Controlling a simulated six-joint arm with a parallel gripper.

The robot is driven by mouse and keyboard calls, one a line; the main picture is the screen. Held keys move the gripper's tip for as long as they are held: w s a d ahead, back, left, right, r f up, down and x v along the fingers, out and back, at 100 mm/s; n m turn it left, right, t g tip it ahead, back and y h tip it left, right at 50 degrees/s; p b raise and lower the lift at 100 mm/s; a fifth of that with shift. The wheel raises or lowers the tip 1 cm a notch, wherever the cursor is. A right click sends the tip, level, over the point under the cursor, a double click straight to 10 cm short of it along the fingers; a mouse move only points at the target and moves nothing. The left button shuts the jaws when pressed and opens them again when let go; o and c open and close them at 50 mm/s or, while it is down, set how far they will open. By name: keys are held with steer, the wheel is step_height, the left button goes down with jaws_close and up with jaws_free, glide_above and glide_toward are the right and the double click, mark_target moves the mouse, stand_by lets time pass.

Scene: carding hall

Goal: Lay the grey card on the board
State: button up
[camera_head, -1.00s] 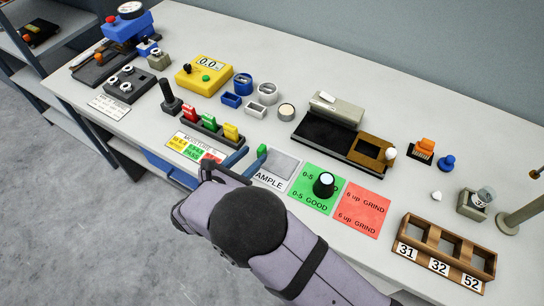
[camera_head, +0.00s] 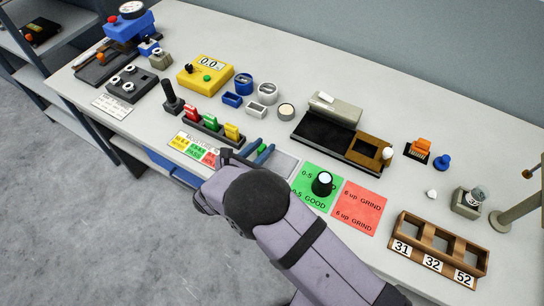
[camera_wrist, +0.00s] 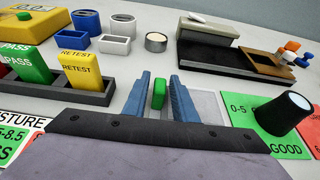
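A flat grey card (camera_head: 286,163) lies on the light SAMPLE patch at the front of the bench, just left of the green patch. It also shows in the wrist view (camera_wrist: 208,104). A small upright green tab (camera_wrist: 158,95) stands at its left edge; I cannot tell if it is fixed to the card. My gripper (camera_head: 257,152) is open, its blue fingers on either side of the tab with gaps, in the wrist view too (camera_wrist: 159,100). My arm hides the SAMPLE lettering. A dark board (camera_head: 319,132) with a wooden end lies behind, carrying a pale grey block (camera_head: 336,107).
A green 0-5 GOOD patch (camera_head: 312,197) with a black knob (camera_head: 322,184) and a red GRIND patch (camera_head: 358,208) lie right. A coloured card rack (camera_head: 213,130) stands left. A wooden numbered rack (camera_head: 437,250) is front right. Bench between is clear.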

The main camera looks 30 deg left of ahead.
jaws_close()
steer(key=shift+r, duration=0.1)
